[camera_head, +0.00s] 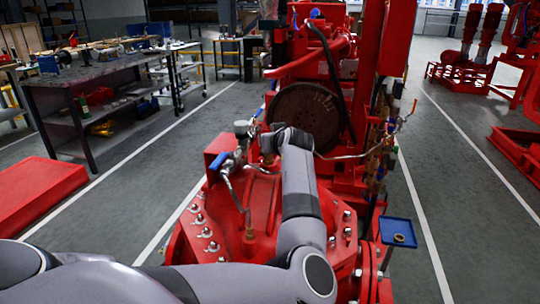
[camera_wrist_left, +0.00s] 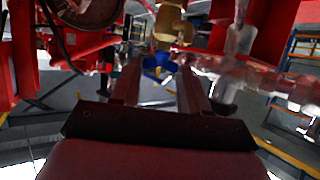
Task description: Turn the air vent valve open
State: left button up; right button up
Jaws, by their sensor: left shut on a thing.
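My left gripper (camera_wrist_left: 157,78) shows in the left wrist view, its two fingers closed on a small blue valve handle (camera_wrist_left: 154,66). The handle sits at the fingertips, below a brass valve body (camera_wrist_left: 168,28). In the head view my left arm reaches over the red pumpset (camera_head: 262,195), and its wrist is beside the pipe fittings; the fingertips are hidden there. A blue lever (camera_head: 218,160) shows on metal piping left of the wrist. I cannot tell whether it is the held handle. My right gripper is in neither view.
A dark round wheel (camera_head: 303,118) and a red engine frame stand just beyond the wrist. Thin pipes and a gauge (camera_head: 242,128) are close to it. A workbench (camera_head: 95,75) stands at left. A blue tray (camera_head: 398,232) is at right. Floor on both sides is open.

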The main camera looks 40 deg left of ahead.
pick_arm(q)
jog(key=shift+w+d+f+n+g+y+b, duration=0.1)
jog(key=shift+n+g+y+b, duration=0.1)
jog(key=shift+n+g+b, duration=0.35)
jog(key=shift+w+a+f+n+g+y+b, duration=0.1)
jog(key=shift+n+g+y+b, duration=0.15)
jog(key=shift+b, duration=0.6)
jog(key=shift+w+d+f+n+g+y+b, duration=0.15)
jog(key=shift+n+g+b, duration=0.2)
jog(key=shift+b, duration=0.35)
jog(key=shift+r+n+g+y+b, duration=0.15)
jog(key=shift+n+g+b, duration=0.3)
jog(key=shift+g, duration=0.1)
jog(key=shift+r+n+g+y+b, duration=0.1)
jog(key=shift+n+g+y+b, duration=0.05)
jog(key=shift+n+g+b, duration=0.3)
jog(key=shift+w, duration=0.1)
jog(key=shift+w+d+n+g+b, duration=0.1)
jog(key=shift+n+g+b, duration=0.1)
jog(key=shift+n+g, duration=0.45)
jog(key=shift+w+n+g+b, duration=0.15)
jog(key=shift+n+g, duration=0.25)
jog(key=shift+g, duration=0.3)
jog(key=o, duration=0.8)
jog(key=shift+s, duration=0.1)
jog(key=shift+r, duration=0.1)
jog(key=shift+v, duration=3.5)
